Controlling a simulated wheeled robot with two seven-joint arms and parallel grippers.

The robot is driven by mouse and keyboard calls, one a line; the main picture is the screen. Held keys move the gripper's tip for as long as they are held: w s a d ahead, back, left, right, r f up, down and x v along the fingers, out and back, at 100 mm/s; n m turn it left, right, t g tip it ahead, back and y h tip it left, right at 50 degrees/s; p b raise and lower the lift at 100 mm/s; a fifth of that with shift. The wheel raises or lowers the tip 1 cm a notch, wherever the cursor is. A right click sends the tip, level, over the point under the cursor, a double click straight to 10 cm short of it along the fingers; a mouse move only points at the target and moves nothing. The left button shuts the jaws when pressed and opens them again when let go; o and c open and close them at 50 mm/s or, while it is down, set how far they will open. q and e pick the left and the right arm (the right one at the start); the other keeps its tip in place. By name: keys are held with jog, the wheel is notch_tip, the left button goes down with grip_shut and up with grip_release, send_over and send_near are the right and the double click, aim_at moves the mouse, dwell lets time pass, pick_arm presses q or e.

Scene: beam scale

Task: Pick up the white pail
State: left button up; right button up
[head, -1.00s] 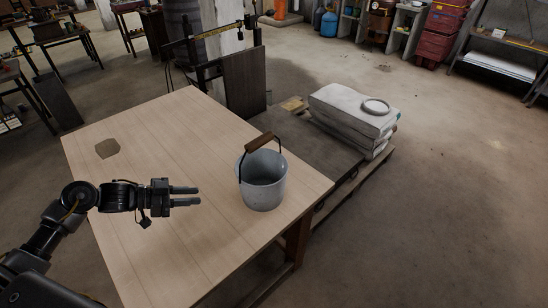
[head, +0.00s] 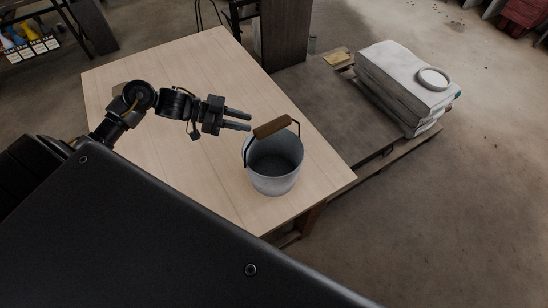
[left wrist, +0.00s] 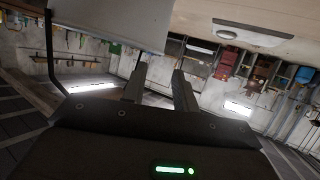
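The white pail (head: 274,178) stands upright on the light wooden table near its right corner. Its wire handle is raised, with a brown wooden grip (head: 272,127) above the rim. My left gripper (head: 250,119) is just left of the wooden grip, at about its height in the picture, with its two fingers parted and nothing between them. A small gap seems to separate fingertips and grip. In the left wrist view the pail's pale wall (left wrist: 110,22) shows upside down at the top, beyond the open fingers (left wrist: 160,80). My right gripper is not in view.
The wooden table (head: 200,80) is otherwise mostly clear. Right of it, a pallet holds stacked white sacks (head: 402,82) with a pale ring (head: 433,79) on top. A dark upright panel (head: 285,38) stands behind the table. My own body covers the lower left.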

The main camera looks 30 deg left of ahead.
pick_arm(q)
jog(key=p+x, duration=0.2)
jog(key=x, duration=0.4)
jog(key=shift+w, duration=0.25)
jog(key=shift+w+d+f, duration=0.1)
jog(key=shift+d+f, duration=0.15)
jog(key=shift+c, duration=0.4)
grip_shut()
dwell(0.7)
